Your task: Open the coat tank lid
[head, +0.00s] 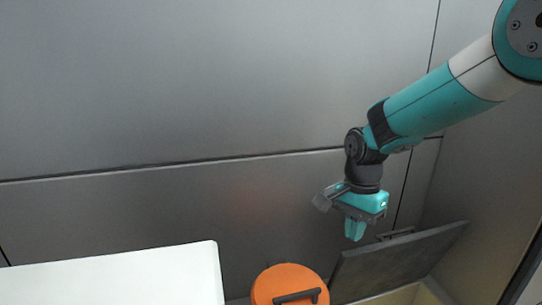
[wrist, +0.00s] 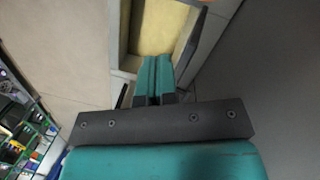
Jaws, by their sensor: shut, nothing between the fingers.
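A dark grey lid (head: 398,262) stands raised and tilted behind an open tank (head: 432,290). A handle (head: 395,233) shows at the lid's top edge. The tank's pale yellow inside shows in the wrist view, within its grey rim (wrist: 124,62). The lid seems to show there edge-on as a dark strip (wrist: 190,42). My gripper (head: 355,231) is above and left of the lid, pointing down. Its teal fingers (wrist: 153,72) are together with nothing between them. I cannot tell whether they touch the lid.
A round orange lid (head: 278,281) with a dark handle is left of the tank. A white surface (head: 115,278) is at the lower left. Grey wall panels stand behind and to the right. Shelves with coloured items (wrist: 22,125) are at the left of the wrist view.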

